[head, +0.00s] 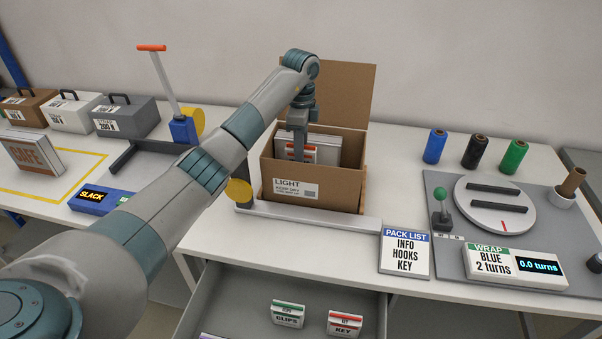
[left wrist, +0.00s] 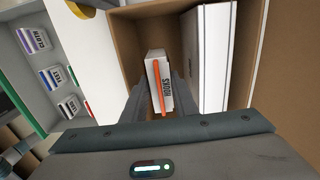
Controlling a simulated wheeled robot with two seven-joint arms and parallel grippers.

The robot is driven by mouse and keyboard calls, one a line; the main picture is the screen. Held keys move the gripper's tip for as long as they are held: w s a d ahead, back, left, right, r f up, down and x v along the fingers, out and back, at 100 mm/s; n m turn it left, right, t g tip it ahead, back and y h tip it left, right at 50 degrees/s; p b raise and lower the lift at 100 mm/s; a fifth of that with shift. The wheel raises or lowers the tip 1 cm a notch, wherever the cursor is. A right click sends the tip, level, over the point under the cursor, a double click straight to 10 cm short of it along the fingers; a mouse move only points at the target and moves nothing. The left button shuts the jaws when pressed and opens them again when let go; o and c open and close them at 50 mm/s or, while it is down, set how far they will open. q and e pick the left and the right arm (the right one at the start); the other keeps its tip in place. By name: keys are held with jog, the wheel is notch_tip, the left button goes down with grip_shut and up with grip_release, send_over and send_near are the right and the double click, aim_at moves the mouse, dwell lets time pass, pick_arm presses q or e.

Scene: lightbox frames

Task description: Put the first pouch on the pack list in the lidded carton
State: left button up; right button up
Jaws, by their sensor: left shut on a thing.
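The brown carton (head: 318,190), labelled LIGHT, stands on the table with its lid (head: 345,95) raised at the back. My left gripper (head: 298,150) reaches down into it and is shut on the white HOOKS pouch with an orange stripe (left wrist: 154,66). The pouch is inside the carton walls, beside a white slab-like item (left wrist: 212,60). I cannot tell whether the pouch touches the carton floor. The pack list card (head: 405,254) reads INFO, HOOKS, KEY. My right gripper is not in view.
An open drawer (head: 225,300) below holds a CLIPS pouch (head: 288,314), a KEY pouch (head: 345,322) and others. A wrap station with a turntable (head: 495,205) is at the right. Labelled weights (head: 125,117) and a SLACK display (head: 98,197) are at the left.

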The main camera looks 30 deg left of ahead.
pick_arm(q)
notch_tip(320, 180, down, 4)
jog(key=shift+r, duration=0.25)
jog(key=shift+f, duration=0.55)
jog(key=shift+s+f+p, duration=0.1)
jog(key=shift+f+p, duration=0.75)
jog(key=shift+f, duration=1.1)
jog(key=shift+f, duration=0.15)
jog(key=o, duration=0.8)
